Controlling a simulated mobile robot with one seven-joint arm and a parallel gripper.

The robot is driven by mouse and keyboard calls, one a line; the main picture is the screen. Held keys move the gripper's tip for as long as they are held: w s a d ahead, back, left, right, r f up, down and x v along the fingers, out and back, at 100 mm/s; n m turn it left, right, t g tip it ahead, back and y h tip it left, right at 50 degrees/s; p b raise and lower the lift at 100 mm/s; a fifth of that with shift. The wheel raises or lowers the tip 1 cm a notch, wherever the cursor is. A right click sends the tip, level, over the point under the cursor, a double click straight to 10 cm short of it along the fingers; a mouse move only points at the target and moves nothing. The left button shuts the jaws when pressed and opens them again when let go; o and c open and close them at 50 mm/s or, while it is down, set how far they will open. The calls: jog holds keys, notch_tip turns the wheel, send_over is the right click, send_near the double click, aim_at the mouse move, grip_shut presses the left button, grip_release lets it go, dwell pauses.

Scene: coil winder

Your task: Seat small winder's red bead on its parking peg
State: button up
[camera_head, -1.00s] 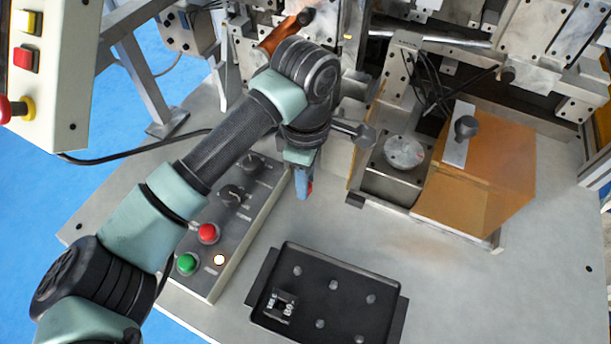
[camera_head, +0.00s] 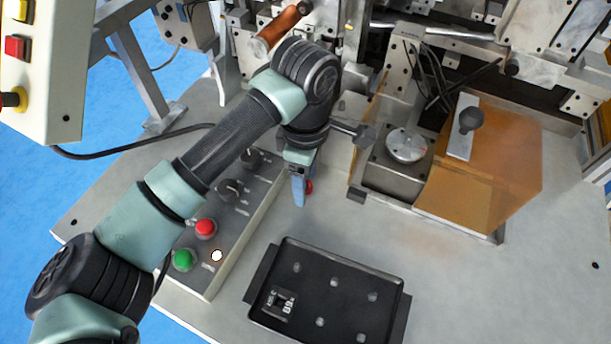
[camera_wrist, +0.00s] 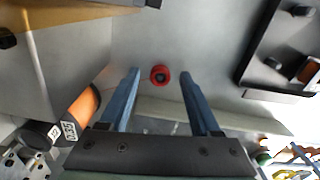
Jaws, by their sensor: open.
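The red bead (camera_wrist: 160,74) is a small red ring with a dark centre in the wrist view. It lies between the two blue fingertips of my gripper (camera_wrist: 160,78), with a gap on each side. My gripper is open and holds nothing. In the head view my gripper (camera_head: 299,192) points down over the bench, right of the button panel. I cannot pick out the parking peg or the small winder with certainty.
A black tray (camera_head: 387,330) with several round pale spots and a small dark labelled part stands in front. The button panel (camera_head: 228,215) is at left. An amber-covered box (camera_head: 490,185) and a round metal disc (camera_head: 405,145) stand at right. An orange handle (camera_wrist: 82,105) is left of my gripper.

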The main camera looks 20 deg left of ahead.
notch_tip(320, 180, up, 13)
jog(key=b, duration=0.1)
dwell(0.4)
dwell(0.4)
